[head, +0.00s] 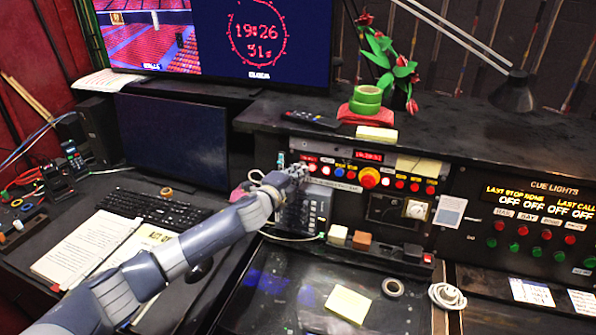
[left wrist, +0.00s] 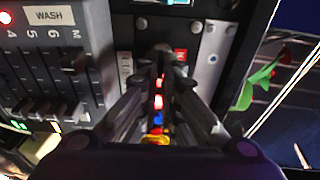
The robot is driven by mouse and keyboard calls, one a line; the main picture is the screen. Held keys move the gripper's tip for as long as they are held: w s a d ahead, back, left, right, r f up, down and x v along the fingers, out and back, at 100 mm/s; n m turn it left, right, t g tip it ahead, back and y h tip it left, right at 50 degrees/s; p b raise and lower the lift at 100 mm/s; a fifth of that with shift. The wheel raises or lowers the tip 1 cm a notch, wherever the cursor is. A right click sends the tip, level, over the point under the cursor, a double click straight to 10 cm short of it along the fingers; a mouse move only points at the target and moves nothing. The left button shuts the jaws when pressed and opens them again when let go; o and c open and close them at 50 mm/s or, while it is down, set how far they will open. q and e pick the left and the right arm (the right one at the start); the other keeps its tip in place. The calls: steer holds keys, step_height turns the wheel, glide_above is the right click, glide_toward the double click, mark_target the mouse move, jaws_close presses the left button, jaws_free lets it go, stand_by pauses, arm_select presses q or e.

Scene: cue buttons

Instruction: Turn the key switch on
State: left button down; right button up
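My left gripper (head: 300,171) reaches the left end of the control panel (head: 345,195), by a row of lit buttons. In the left wrist view its fingers (left wrist: 163,62) converge at a small dark round part, perhaps the key switch, on a metal plate. A narrow gap between the fingers shows red, blue and yellow lights. The fingertips blend with the dark part, so I cannot tell whether they grip it. The key and its turn position cannot be made out. My right gripper is in neither view.
A fader box labelled WASH (left wrist: 50,70) stands close beside the gripper.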

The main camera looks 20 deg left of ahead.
arm_select(q)
steer(key=shift+f, duration=0.1)
steer(key=c, duration=1.8)
jaws_free()
steer(key=shift+s, duration=0.1)
steer(key=v, duration=1.2)
